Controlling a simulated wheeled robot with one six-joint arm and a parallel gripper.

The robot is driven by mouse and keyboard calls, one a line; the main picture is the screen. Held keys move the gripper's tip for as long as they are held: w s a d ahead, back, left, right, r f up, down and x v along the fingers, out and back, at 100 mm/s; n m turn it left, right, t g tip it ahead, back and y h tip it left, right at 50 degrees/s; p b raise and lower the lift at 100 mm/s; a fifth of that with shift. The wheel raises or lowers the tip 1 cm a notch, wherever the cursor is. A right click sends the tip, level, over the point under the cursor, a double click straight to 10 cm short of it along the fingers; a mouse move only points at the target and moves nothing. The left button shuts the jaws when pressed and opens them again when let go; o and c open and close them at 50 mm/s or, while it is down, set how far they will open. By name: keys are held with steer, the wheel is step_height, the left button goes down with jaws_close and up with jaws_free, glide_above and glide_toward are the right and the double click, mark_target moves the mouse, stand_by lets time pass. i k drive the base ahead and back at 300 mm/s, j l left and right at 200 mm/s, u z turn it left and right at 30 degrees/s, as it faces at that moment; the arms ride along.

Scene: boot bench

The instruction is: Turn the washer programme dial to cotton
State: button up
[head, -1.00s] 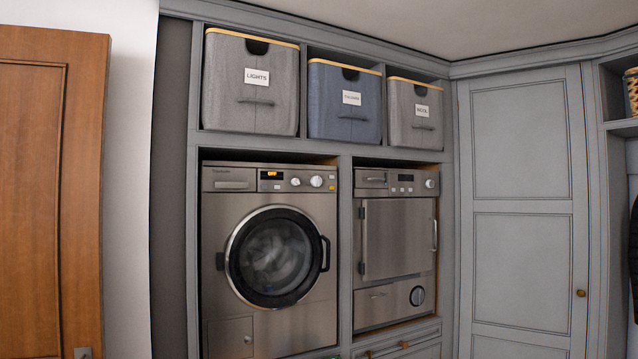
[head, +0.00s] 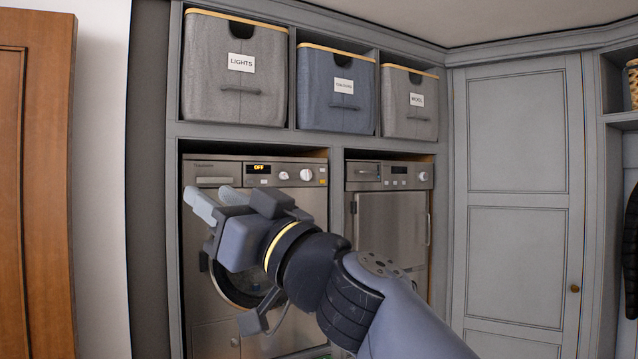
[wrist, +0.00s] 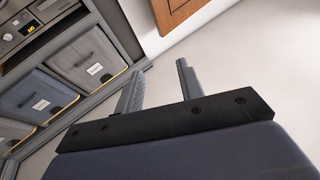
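The washer (head: 200,290) is the left steel machine, its round door mostly hidden behind my arm. Its control panel has an orange display (head: 259,168) reading OFF, a small knob (head: 283,175) and a larger white-faced knob (head: 306,174). Programme names are too small to read, so I cannot tell the dial's setting. My gripper (head: 204,194) is open and empty, in front of the washer and left of the knobs, touching neither. In the wrist view its fingers (wrist: 160,72) stand apart with nothing between them; the orange display (wrist: 30,29) shows at the upper left.
A second steel machine (head: 392,230) stands to the right. Above are a grey LIGHTS bin (head: 225,85), a blue bin (head: 336,108) and another grey bin (head: 409,118). A tall grey cupboard (head: 517,150) is at right, a wooden door (head: 30,200) at far left.

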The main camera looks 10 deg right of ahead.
mark_target(306, 174)
steer(key=i+z, duration=0.2)
steer(key=i, duration=0.3)
steer(key=i+j+z, duration=0.15)
steer(key=i, duration=0.35)
steer(key=i+j+z, duration=0.2)
steer(key=i, duration=0.3)
steer(key=i+j+z, duration=0.15)
steer(key=i, duration=0.35)
steer(key=i+j+z, duration=0.2)
steer(key=i+j, duration=0.2)
